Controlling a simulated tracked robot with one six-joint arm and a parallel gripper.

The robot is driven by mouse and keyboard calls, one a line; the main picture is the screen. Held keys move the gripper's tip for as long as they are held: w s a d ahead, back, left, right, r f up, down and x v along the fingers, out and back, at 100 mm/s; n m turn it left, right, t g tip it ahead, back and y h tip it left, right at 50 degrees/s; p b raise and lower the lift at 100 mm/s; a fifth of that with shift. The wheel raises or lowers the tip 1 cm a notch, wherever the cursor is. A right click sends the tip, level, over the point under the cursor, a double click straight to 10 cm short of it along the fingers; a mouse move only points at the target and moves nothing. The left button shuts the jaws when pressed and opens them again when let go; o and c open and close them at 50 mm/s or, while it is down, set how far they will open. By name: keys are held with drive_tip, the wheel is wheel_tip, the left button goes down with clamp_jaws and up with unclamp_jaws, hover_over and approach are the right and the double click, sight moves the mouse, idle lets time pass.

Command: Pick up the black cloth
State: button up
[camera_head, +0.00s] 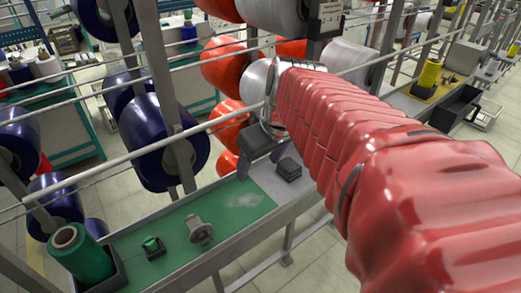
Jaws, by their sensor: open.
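A small dark folded stack (289,168), which looks like the black cloth, lies on the bench beside the right edge of the green mat. My arm, in a red sleeve, reaches in from the lower right. My gripper (272,112) is at its far end, above and a little left of the dark stack in the picture. It is apart from the stack and nothing shows held in it.
The green mat (150,245) carries a metal bobbin (200,230), a small dark holder with a green top (153,247) and a green thread cone (80,253). Rails and large blue and orange spools (165,140) crowd the left and back.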

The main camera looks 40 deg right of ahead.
approach(290, 164)
wheel_tip(290, 164, up, 3)
drive_tip(key=shift+s+a, duration=0.2)
drive_tip(key=shift+s, duration=0.3)
drive_tip(key=x, duration=0.8)
drive_tip(key=shift+w+a+f, duration=0.15)
drive_tip(key=shift+f, duration=0.1)
drive_tip(key=shift+f, duration=0.1)
drive_tip(key=shift+d+x, duration=0.15)
drive_tip(key=shift+x, duration=1.15)
drive_tip(key=shift+d+x, duration=0.15)
drive_tip(key=shift+x, duration=1.1)
